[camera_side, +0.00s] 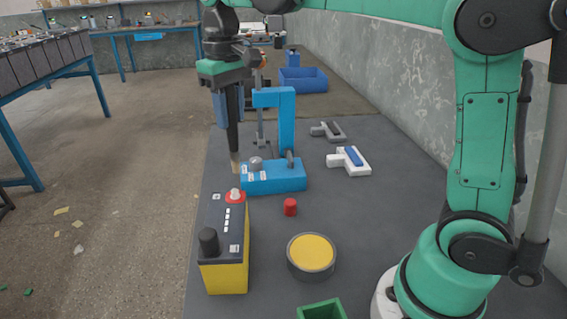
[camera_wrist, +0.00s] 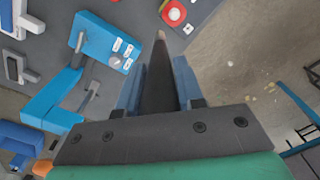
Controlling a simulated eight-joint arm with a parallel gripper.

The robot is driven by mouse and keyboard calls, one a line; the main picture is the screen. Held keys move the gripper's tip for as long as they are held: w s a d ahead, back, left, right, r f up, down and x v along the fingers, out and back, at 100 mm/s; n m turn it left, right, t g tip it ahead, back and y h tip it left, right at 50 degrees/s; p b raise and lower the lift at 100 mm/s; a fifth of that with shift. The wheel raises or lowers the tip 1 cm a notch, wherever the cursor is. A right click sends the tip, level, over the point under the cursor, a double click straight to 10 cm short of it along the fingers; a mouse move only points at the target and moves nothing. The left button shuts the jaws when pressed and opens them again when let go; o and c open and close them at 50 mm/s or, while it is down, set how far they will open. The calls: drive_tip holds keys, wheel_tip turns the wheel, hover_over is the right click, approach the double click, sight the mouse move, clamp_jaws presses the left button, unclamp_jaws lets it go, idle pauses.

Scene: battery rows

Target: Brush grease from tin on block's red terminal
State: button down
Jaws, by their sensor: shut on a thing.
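My gripper (camera_side: 231,112) is shut on a brush (camera_side: 233,138) with a dark handle and a tan tip. The brush hangs tip down above and just behind the block's red terminal (camera_side: 235,197), apart from it. In the wrist view the brush (camera_wrist: 159,80) points toward the red terminal (camera_wrist: 174,13) at the top edge. The block (camera_side: 224,272) is a black and yellow battery; its red terminal has a pale post. I cannot tell whether grease is on the post or brush tip. The round grease tin (camera_side: 311,254) is open, with yellow grease, right of the block.
A black cap (camera_side: 208,241) covers the block's near terminal. White (camera_side: 348,161) and grey T-shaped pieces lie farther right. A green box (camera_side: 321,311) is at the front.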

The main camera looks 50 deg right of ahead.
drive_tip(key=s+f, duration=0.3)
drive_tip(key=s, duration=1.4)
drive_tip(key=shift+w+a+f, duration=0.1)
drive_tip(key=shift+f, duration=1.2)
drive_tip(key=shift+w+a+f, duration=0.1)
drive_tip(key=shift+f, duration=1.15)
drive_tip(key=shift+f, duration=0.6)
drive_tip(key=shift+r, duration=0.1)
wheel_tip(320, 180, up, 7)
drive_tip(key=shift+w, duration=0.1)
